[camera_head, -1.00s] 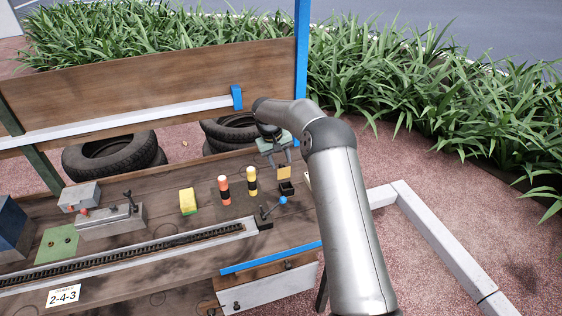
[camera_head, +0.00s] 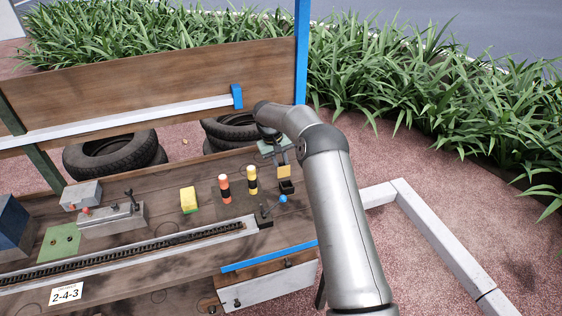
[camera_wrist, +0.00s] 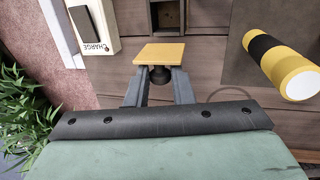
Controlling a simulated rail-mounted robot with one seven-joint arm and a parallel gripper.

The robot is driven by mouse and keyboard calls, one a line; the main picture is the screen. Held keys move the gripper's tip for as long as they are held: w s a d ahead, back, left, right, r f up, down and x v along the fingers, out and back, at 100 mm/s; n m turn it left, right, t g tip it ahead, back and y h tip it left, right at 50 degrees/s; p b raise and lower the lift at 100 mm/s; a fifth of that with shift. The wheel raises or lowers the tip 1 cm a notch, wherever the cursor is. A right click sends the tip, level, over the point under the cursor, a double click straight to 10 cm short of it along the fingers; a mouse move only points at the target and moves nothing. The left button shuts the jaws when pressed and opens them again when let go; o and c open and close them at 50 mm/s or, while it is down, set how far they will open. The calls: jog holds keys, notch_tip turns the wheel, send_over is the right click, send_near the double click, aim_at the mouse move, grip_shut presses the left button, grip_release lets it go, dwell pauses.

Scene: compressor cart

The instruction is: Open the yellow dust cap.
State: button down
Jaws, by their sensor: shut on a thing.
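The yellow dust cap (camera_head: 284,172) is a flat square plate just behind a small black box (camera_head: 287,187) at the right end of the bench. In the wrist view the yellow cap (camera_wrist: 160,53) has a dark round knob (camera_wrist: 160,76) on its near side. My gripper (camera_wrist: 159,84) has its two grey fingers shut on this knob. The box (camera_wrist: 168,14) shows a hollow beyond the cap; I cannot tell how the cap joins it. In the head view my gripper (camera_head: 279,157) is right behind the cap.
A yellow and black post (camera_head: 252,181), an orange and black post (camera_head: 224,189) and a yellow block (camera_head: 188,200) stand left of the cap. A blue ball (camera_head: 283,198) is in front. A white CHARGE box (camera_wrist: 96,31) is left in the wrist view.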

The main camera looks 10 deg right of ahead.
jog(key=shift+w+f+g, duration=0.25)
jog(key=shift+w+g, duration=0.4)
jog(key=shift+g, duration=0.35)
jog(key=c, duration=1.3)
grip_release()
jog(key=shift+o, duration=0.2)
